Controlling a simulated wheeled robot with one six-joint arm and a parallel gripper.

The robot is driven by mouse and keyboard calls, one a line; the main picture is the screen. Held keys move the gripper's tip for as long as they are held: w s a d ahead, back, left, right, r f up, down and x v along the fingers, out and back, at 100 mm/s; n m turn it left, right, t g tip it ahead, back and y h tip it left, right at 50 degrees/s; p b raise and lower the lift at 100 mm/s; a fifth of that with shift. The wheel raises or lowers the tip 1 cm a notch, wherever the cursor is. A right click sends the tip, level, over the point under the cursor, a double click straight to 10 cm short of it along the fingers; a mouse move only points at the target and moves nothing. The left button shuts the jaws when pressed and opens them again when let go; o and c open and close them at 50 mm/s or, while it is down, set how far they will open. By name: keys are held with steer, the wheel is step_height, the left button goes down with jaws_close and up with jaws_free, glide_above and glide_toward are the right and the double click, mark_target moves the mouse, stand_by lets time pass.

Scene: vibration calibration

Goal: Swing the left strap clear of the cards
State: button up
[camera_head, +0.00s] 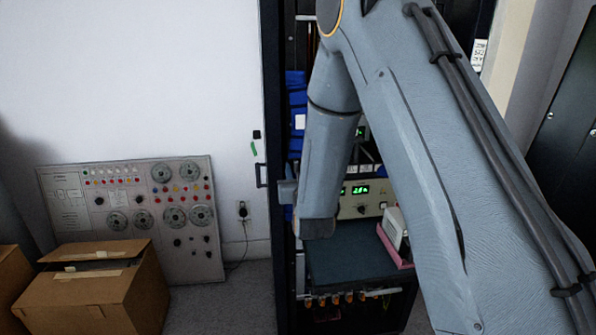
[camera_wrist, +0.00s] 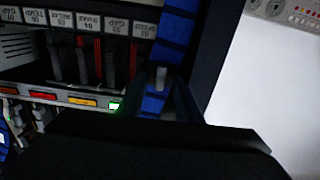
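The blue left strap (camera_head: 297,100) runs down the left side of the open cabinet in the head view, partly behind my arm. In the wrist view the blue strap (camera_wrist: 177,28) runs down from the top beside the dark cabinet post. A small grey piece (camera_wrist: 160,77) shows in front of the strap. My gripper (camera_wrist: 165,95) is dark and reaches up to the strap around that grey piece. I cannot tell whether its fingers are closed on it. The cards (camera_wrist: 95,62) stand in a rack left of the strap, below upside-down white labels.
The cabinet post (camera_wrist: 222,50) stands close right of the strap. A dark shelf (camera_head: 345,262) carries a pink tray (camera_head: 393,248) with a white box. A control panel (camera_head: 135,215) leans on the wall, with cardboard boxes (camera_head: 95,290) before it. Floor is clear left of the cabinet.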

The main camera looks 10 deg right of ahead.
steer(key=s+b, duration=0.2)
steer(key=s, duration=0.5)
steer(key=shift+s, duration=0.4)
